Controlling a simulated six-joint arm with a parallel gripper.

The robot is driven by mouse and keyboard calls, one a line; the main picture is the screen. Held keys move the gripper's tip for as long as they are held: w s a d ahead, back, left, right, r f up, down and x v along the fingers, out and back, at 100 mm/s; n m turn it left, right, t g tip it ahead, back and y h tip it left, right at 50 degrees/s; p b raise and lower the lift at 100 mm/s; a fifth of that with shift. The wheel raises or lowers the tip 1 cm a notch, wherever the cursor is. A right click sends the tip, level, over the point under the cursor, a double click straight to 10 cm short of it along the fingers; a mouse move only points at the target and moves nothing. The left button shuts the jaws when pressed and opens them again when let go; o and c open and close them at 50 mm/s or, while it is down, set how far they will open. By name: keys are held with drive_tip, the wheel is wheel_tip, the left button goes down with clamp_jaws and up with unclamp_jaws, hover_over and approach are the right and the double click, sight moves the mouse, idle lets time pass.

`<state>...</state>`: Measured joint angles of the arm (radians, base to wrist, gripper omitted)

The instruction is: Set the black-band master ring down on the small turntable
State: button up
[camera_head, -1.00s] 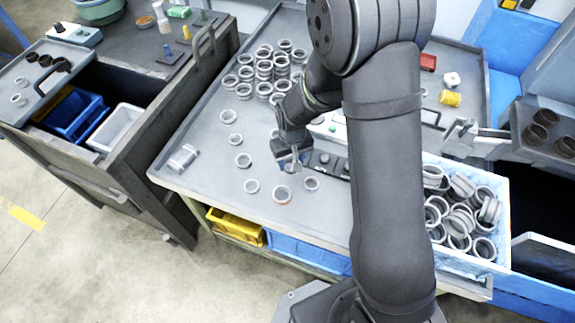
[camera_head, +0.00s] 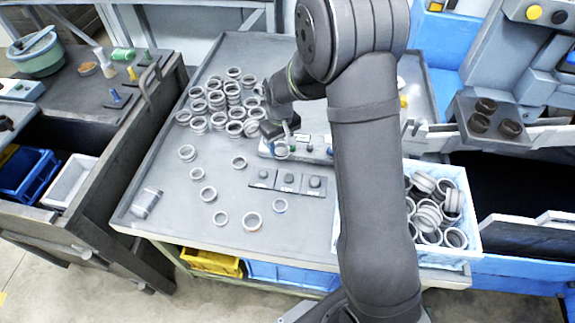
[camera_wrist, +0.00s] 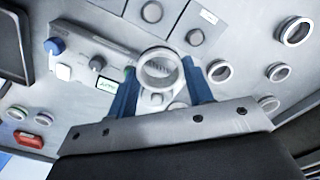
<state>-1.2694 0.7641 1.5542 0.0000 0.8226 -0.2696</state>
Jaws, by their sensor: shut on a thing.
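My gripper (camera_head: 282,143) is shut on a grey metal ring (camera_wrist: 159,68). Its two blue fingers flank the ring in the wrist view, and the ring also shows below the fingers in the head view (camera_head: 281,151). I cannot make out a black band on it at this size. The ring is over the left part of a long grey control box (camera_head: 308,151) with knobs and a small green display (camera_wrist: 104,85). I cannot tell whether it touches anything below. The small turntable is not clearly identifiable; the ring and gripper may hide it.
Stacked rings (camera_head: 222,103) stand behind left. A ring-filled bin (camera_head: 466,196) is right.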

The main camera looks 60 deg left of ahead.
drive_tip(key=w+a, duration=0.1)
drive_tip(key=a, duration=0.2)
drive_tip(key=w+a, duration=0.1)
drive_tip(key=a, duration=0.3)
drive_tip(key=w+a+f, duration=0.1)
drive_tip(key=w+a, duration=0.1)
drive_tip(key=a, duration=0.2)
drive_tip(key=shift+a+f, duration=0.1)
drive_tip(key=shift+f, duration=2.35)
drive_tip(key=o, duration=1.1)
wheel_tip(320, 180, up, 18)
drive_tip(key=shift+f, duration=0.25)
drive_tip(key=shift+f, duration=0.15)
